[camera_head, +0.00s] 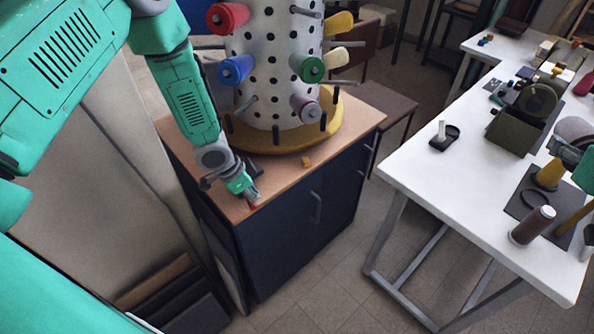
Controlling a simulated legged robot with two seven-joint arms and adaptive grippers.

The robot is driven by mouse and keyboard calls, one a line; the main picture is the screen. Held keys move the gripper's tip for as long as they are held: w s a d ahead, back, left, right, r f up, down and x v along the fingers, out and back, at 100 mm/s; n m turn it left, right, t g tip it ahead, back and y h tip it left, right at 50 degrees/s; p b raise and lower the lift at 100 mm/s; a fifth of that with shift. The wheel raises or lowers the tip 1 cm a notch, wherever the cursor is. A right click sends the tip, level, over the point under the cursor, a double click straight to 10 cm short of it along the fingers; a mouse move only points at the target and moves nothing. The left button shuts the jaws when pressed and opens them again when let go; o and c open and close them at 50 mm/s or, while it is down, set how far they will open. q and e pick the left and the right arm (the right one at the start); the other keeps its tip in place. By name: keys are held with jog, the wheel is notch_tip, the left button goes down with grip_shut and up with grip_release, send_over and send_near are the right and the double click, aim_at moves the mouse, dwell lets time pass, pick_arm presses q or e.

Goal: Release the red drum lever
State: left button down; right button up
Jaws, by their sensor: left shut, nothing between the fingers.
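The drum (275,70) is a white cylinder with black dots and colored spools on pegs. It stands on a round yellow base (275,140) on a wooden cabinet top. A small red piece (252,206), possibly the lever, shows at the cabinet's front-left edge, right at the tips of my left gripper (251,195). My left gripper is shut with nothing held and points down. Whether it touches the red piece is too small to tell. Part of my right arm (587,165) shows at the right edge; its finger state is unclear.
A wooden-topped cabinet (345,128) with dark blue doors carries the drum. At right, a white table (420,185) holds a small black tray (446,140), a brown spool (532,225) and machines. Floor between them is free.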

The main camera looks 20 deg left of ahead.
jog(key=shift+d, duration=0.25)
